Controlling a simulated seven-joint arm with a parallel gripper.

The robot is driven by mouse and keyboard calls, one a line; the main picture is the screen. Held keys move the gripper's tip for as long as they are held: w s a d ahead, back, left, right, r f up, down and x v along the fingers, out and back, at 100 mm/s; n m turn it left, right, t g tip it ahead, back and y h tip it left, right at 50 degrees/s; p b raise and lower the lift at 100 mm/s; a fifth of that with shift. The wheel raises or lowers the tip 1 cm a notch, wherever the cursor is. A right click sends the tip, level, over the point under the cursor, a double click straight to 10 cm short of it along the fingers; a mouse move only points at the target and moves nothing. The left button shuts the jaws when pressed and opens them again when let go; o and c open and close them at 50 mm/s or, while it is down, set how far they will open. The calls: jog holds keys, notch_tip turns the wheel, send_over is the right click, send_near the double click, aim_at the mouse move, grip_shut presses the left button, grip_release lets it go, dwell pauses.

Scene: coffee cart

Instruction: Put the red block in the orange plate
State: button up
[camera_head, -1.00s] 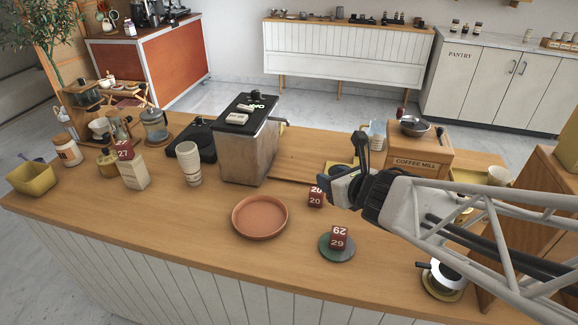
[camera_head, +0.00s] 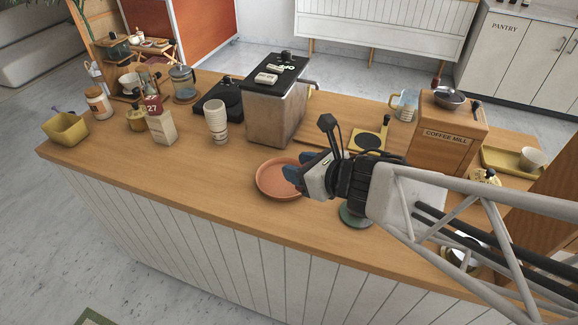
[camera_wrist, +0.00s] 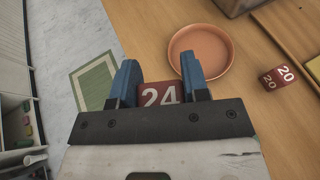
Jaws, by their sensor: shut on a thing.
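A red block with a white 24 (camera_wrist: 159,94) is between the two blue fingers of my gripper (camera_wrist: 160,82) in the wrist view. My gripper is shut on it. In the head view my gripper (camera_head: 298,172) is over the right part of the orange plate (camera_head: 272,180), and I cannot make out the held block there. The plate is round, shallow and empty where visible. In the wrist view the plate (camera_wrist: 202,48) lies beyond the fingers, up and right of the held block. Another red block marked 20 (camera_wrist: 278,77) sits on the counter right of the plate.
A dark green coaster (camera_head: 352,216) is partly hidden under my arm. A grey metal machine (camera_head: 272,115) stands behind the plate, with stacked cups (camera_head: 217,120) to its left. A red block marked 27 (camera_head: 152,104) is on the left. The counter's front edge is near the plate.

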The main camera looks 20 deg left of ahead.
notch_tip(320, 180, down, 9)
jog(key=shift+f, duration=0.15)
dwell(0.4)
send_over(279, 177)
jog(key=shift+s+f, duration=0.1)
jog(key=shift+f, duration=0.65)
dwell(0.4)
jog(key=shift+f, duration=0.1)
jog(key=shift+f, duration=1.65)
jog(key=shift+f, duration=0.15)
jog(key=o, duration=0.9)
